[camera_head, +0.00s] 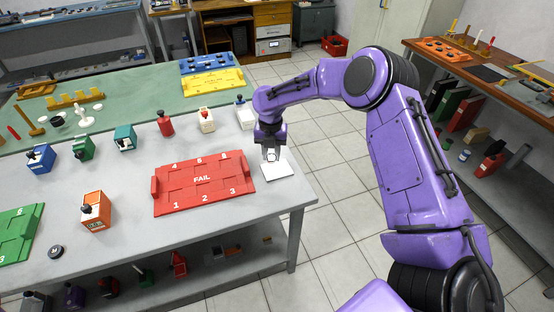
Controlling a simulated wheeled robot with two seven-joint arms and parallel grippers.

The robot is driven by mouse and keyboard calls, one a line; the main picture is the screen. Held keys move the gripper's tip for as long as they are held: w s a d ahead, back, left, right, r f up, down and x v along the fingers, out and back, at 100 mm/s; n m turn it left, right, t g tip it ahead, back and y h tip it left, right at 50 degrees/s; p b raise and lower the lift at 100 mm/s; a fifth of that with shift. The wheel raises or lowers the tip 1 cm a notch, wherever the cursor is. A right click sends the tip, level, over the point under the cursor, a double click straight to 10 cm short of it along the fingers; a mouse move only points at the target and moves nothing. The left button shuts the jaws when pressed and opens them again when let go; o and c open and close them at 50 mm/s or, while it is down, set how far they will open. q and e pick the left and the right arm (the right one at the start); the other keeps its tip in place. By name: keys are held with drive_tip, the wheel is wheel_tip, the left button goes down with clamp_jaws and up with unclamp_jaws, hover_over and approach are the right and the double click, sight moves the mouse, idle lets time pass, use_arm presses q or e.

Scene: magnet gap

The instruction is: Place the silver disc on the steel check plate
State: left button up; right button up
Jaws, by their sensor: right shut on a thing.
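My right gripper (270,154) points down over a pale square plate (279,171) at the right end of the grey table, which looks like the steel check plate. The gripper is shut on a small pale silvery piece, which appears to be the silver disc. It is mostly hidden by the fingers, and I cannot tell whether it touches the plate. My left gripper is not in view.
A red FAIL tray (203,182) with numbered spots lies just left of the plate. Several coloured bottles and boxes, such as an orange box (96,211), stand farther left. The table's right edge is close to the plate.

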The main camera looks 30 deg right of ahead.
sight(277, 169)
drive_tip(key=d+f, duration=0.1)
drive_tip(key=f, duration=0.1)
drive_tip(key=d+f, duration=0.1)
drive_tip(key=f, duration=0.1)
drive_tip(key=w+d+f+p, duration=0.1)
drive_tip(key=f, duration=0.1)
drive_tip(key=shift+w+f, duration=0.1)
drive_tip(key=shift+f, duration=0.45)
drive_tip(key=shift+a+f+b, duration=0.1)
drive_tip(key=shift+f+b, duration=0.1)
drive_tip(key=shift+b, duration=0.1)
drive_tip(key=o, duration=1)
drive_tip(key=shift+r, duration=0.3)
wheel_tip(277, 169, up, 12)
drive_tip(key=shift+f+b, duration=0.1)
drive_tip(key=shift+b, duration=0.45)
